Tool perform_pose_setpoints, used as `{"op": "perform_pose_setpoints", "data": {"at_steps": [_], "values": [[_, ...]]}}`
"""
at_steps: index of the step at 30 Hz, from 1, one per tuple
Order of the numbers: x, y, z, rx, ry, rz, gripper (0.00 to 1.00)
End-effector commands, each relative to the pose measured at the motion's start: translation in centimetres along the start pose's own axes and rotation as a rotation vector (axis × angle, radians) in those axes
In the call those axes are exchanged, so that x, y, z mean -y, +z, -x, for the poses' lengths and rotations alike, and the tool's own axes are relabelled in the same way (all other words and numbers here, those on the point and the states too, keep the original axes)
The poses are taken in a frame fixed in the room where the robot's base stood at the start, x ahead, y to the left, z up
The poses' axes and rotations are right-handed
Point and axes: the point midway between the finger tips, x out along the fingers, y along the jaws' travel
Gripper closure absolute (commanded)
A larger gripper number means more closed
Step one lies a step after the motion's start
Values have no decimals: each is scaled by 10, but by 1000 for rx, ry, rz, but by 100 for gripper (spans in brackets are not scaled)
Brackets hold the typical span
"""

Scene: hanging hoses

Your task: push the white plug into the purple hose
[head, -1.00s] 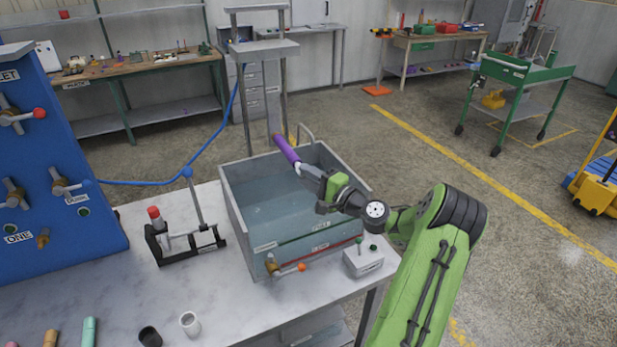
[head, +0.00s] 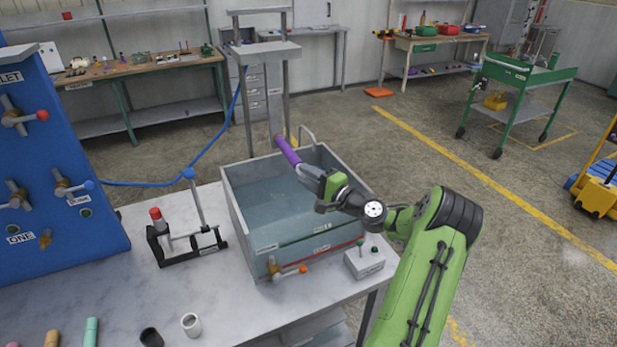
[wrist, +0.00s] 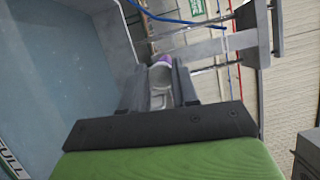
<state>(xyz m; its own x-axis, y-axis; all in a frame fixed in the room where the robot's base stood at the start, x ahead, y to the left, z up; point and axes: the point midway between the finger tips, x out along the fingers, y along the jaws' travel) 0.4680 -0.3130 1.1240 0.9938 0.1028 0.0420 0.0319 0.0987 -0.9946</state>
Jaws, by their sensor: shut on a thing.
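The purple hose (head: 288,151) slopes over the back of the grey tank, its lower end facing my gripper. It also shows in the wrist view (wrist: 164,61), just beyond the fingertips. My gripper (head: 303,171) is over the tank, right at the lower end of the hose. In the wrist view its two dark fingers (wrist: 158,88) are shut on the white plug (wrist: 159,92). The plug lines up roughly with the hose and its far end meets the purple rim. I cannot tell how deep it sits in the hose. In the head view the fingers hide the plug.
The grey tank (head: 236,207) stands on the table under my gripper. A clamp stand (head: 185,245) with an upright lever is left of it; a small switch box (head: 364,263) is at its front right. A white cup (head: 191,324) stands at the front. A blue valve panel (head: 50,170) is at left.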

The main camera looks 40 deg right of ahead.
Motion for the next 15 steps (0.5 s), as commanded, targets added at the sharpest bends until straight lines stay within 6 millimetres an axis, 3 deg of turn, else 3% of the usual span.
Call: {"op": "perform_pose_setpoints", "data": {"at_steps": [15], "values": [[0,-2,-6,0,-1,0,100]]}}
